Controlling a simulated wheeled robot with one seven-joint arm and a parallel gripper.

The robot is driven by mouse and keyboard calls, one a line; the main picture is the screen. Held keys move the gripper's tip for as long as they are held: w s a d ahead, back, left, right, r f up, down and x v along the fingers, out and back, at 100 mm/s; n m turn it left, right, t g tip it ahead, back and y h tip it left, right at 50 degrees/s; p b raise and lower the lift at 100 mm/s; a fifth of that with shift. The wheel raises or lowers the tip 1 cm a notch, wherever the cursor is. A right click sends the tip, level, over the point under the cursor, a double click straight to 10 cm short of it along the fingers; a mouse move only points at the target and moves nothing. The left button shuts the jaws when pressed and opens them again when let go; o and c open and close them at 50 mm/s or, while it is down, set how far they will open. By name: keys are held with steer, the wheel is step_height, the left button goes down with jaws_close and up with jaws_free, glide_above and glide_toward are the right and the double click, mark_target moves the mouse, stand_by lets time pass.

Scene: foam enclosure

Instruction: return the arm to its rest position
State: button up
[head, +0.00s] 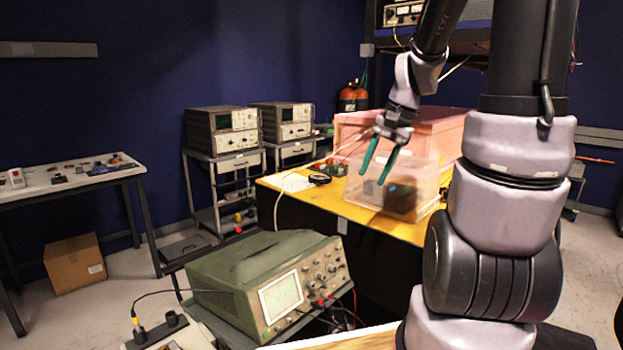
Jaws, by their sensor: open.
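My arm (515,205) rises at the right and bends over toward the middle of the picture. My gripper (374,171) hangs from it with its two teal fingers apart, pointing down. The gripper shows in front of a clear plastic box (432,186) on a yellow-topped table (318,204). I see nothing between the fingers. I cannot tell how far the fingertips are from the box. A dark and brownish item shows through the box wall, its shape unclear.
A pink foam enclosure (437,127) stands behind the clear box. A green oscilloscope (268,281) sits in front, lower middle. Instruments on carts (223,132) stand against the back wall. A side table (75,176) and cardboard box (75,263) are at the left.

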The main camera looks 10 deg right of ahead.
steer(key=s+a+r+n+t+h, duration=0.1)
steer(key=s+a+r+n+t, duration=0.3)
steer(key=s+r, duration=0.6)
step_height(320, 180, up, 2)
steer(key=shift+s+a+r+n+t, duration=0.15)
steer(key=shift+s+a+n+t, duration=0.2)
steer(key=shift+a, duration=0.4)
stand_by(0.5)
